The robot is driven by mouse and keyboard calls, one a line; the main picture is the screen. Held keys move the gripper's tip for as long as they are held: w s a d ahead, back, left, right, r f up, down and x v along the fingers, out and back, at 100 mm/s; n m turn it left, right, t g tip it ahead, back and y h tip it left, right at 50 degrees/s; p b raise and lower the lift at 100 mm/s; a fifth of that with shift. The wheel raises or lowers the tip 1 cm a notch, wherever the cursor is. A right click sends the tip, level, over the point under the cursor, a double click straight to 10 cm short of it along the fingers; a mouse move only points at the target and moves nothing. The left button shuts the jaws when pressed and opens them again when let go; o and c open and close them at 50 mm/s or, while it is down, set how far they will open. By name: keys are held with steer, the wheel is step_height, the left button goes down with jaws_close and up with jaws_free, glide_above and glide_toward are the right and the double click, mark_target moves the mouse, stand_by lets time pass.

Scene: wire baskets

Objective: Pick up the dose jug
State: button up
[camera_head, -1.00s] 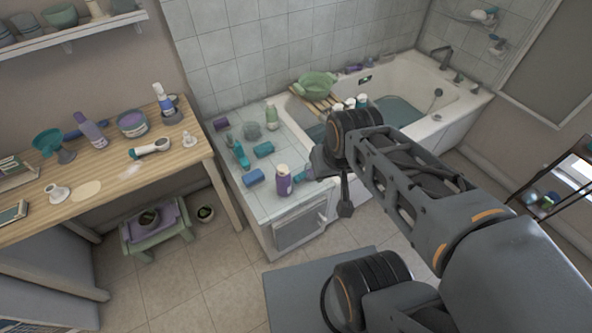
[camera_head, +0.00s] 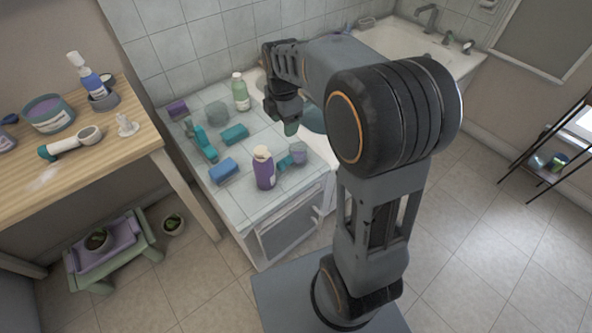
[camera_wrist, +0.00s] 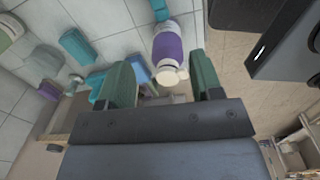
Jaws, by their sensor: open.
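Two small vessels could be the dose jug; I cannot tell which. A small lilac cup (camera_head: 298,153) stands beside a purple bottle (camera_head: 264,170) at the front of the tiled top. A grey-green cup (camera_head: 217,113) stands farther back on the left. My gripper (camera_head: 289,125) is above the tiles, behind the lilac cup, pointing down. In the wrist view my gripper (camera_wrist: 163,78) has its green fingers apart, with nothing held. The purple bottle (camera_wrist: 168,45) with its cream cap shows beyond and between them.
The tiled top (camera_head: 212,193) also holds a blue block (camera_head: 223,171), a teal block (camera_head: 235,134), a teal spray-like item (camera_head: 204,143), a purple block (camera_head: 177,109) and a green bottle (camera_head: 240,93). A wooden table (camera_head: 135,120) stands left.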

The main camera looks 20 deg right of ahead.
steer(key=n+b, duration=0.2)
steer(key=b, duration=0.1)
glide_above(286, 159)
step_height(286, 159, down, 10)
steer(key=shift+w+f, duration=0.1)
steer(key=shift+w, duration=0.05)
steer(key=shift+s+f+b, duration=0.2)
steer(key=shift+f+b, duration=1.35)
steer(key=shift+f, duration=1.65)
steer(key=shift+r, duration=0.1)
jaws_close()
